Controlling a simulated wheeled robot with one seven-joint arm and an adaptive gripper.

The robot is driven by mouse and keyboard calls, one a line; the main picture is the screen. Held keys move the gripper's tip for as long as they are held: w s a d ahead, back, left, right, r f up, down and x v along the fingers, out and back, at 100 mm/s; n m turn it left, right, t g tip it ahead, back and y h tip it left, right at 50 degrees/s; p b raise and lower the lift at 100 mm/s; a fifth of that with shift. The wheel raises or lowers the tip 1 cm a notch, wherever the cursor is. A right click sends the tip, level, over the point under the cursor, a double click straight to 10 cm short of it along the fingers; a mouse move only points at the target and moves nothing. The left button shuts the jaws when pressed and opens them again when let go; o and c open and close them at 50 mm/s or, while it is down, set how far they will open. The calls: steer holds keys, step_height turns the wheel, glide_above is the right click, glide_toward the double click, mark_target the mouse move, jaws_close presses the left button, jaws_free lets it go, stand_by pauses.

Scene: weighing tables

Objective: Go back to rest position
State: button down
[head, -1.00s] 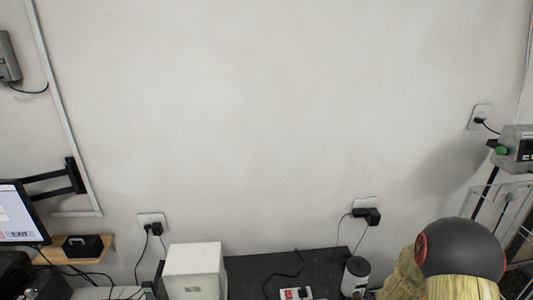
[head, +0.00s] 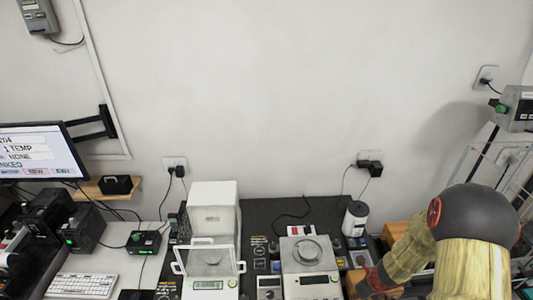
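My arm (head: 455,240) shows at the lower right of the head view, with a dark rounded joint and straw-coloured sleeve-like links. It bends down and to the left, and its lower part runs out of the bottom edge. My gripper is not in view, so its fingers and anything in them cannot be seen.
A weighing balance with a clear draft shield (head: 208,262) and a flat-pan scale (head: 308,254) stand on the dark table at bottom centre. A white canister (head: 356,217) stands near my arm. A monitor (head: 38,152) and keyboard (head: 82,285) are at left.

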steer(key=s+a+r+n+t+b, duration=0.1)
steer(key=s+a+r+n+b, duration=0.3)
steer(key=s+r+n+b, duration=0.2)
steer(key=s+a+r+n+t+b, duration=0.1)
steer(key=s+a+r+n+b, duration=0.3)
steer(key=r+n, duration=0.6)
steer(key=s+a+r+n+t+h+b, duration=0.1)
steer(key=s+a+r+n+b, duration=0.4)
steer(key=n, duration=1)
steer(key=s+r+b, duration=0.3)
steer(key=shift+s, duration=0.15)
steer(key=c, duration=2.6)
jaws_free()
